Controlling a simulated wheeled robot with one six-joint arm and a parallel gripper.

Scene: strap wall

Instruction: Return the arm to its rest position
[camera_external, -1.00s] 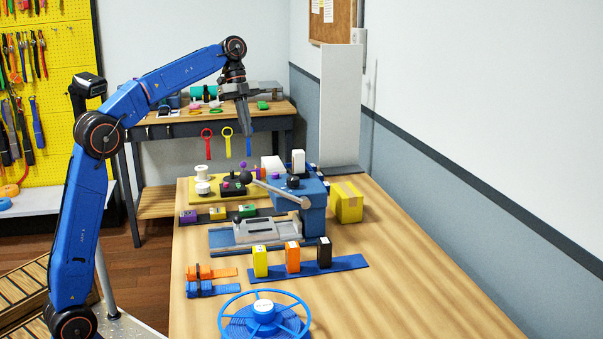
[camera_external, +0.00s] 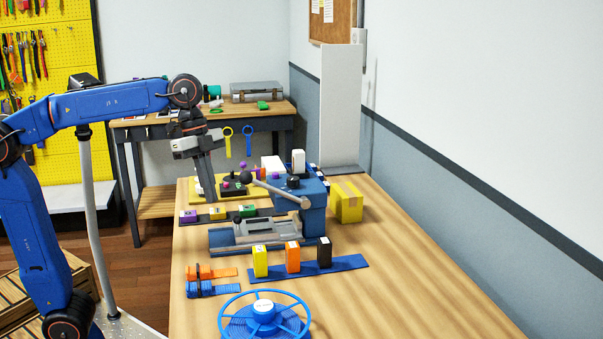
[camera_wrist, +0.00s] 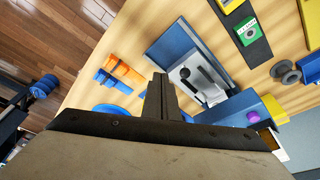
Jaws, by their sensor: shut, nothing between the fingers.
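My gripper (camera_external: 207,184) hangs pointing down from my blue arm in the external view, above the left part of the wooden table (camera_external: 400,290). Its fingers are shut with nothing between them. In the wrist view the closed fingers (camera_wrist: 160,95) stand out over the table, with the blue-and-grey vise-like device (camera_wrist: 190,70) beyond them. The gripper appears clear of the things below it, though its exact height is hard to tell. In the external view it covers part of the yellow board behind it.
On the table are the blue machine (camera_external: 313,212) with a grey lever, a blue spoked wheel (camera_external: 264,313), orange and blue straps (camera_external: 212,280), upright yellow, orange and black blocks (camera_external: 292,257) and a yellow box (camera_external: 346,202). A back bench (camera_external: 270,112) stands behind. The right front tabletop is clear.

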